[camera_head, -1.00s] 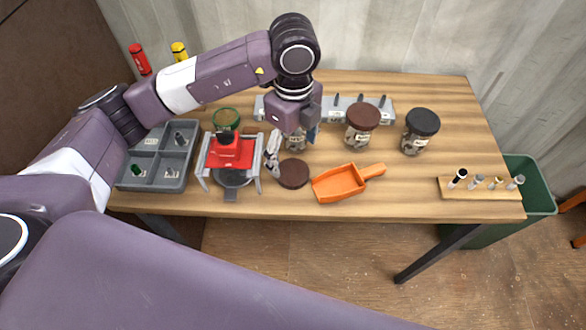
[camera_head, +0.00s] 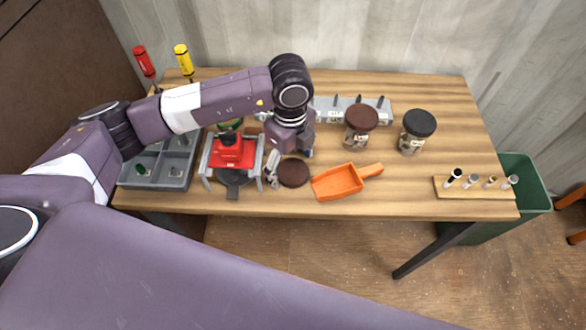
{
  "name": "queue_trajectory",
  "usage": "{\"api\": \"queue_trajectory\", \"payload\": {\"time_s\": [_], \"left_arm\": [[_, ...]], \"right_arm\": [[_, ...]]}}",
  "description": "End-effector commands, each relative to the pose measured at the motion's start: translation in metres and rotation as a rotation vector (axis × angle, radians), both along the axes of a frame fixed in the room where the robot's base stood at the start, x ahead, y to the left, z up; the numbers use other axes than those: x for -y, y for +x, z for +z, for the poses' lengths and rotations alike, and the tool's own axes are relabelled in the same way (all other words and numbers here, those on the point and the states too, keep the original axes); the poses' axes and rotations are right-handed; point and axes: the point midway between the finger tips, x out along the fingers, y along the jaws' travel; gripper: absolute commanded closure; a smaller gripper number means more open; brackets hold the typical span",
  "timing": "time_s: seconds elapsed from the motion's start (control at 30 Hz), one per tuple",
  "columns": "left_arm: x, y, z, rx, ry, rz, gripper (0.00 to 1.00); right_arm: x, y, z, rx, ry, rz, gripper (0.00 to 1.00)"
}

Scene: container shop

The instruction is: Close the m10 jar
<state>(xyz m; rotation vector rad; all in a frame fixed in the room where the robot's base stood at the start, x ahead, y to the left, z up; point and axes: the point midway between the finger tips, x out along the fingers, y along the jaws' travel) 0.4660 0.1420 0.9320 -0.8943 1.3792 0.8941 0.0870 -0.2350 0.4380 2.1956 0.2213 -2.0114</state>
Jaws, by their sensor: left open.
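A loose brown lid (camera_head: 293,174) lies flat on the table, left of the orange scoop. My left gripper (camera_head: 290,163) points down just behind and above the lid, with its fingers apart and nothing seen between them. The gripper and wrist hide the spot behind it, where a jar partly showed before. A closed jar with a brown lid (camera_head: 361,123) and a closed jar with a black lid (camera_head: 417,131) stand to the right. A green-lidded jar (camera_head: 230,125) is partly hidden behind the red device. I cannot read which jar is m10. My right gripper is out of view.
A red device on a scale (camera_head: 233,153) and a grey divided tray (camera_head: 157,182) stand to the left. An orange scoop (camera_head: 337,182) lies right of the lid. A wooden rack (camera_head: 477,189) with small bolts is at the right. The table's middle right is clear.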

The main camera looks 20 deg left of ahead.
Motion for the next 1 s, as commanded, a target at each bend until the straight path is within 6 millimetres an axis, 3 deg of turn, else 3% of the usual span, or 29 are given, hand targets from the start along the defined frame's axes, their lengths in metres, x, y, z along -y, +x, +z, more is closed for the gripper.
{"api": "queue_trajectory", "payload": {"time_s": [0.1,0.4,0.77,1.0], "left_arm": [[0.0,0.0,0.0,0.0,0.0,0.0,0.23],[0.0,0.0,0.001,0.0,0.0,0.0,0.54],[0.0,0.0,0.003,0.001,-0.001,0.0,0.56],[0.001,0.001,0.025,0.004,-0.002,-0.002,0.56]], "right_arm": [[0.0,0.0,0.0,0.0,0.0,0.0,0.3],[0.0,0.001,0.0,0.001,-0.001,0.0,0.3],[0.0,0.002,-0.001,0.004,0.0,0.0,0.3],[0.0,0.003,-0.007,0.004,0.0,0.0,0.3]]}}
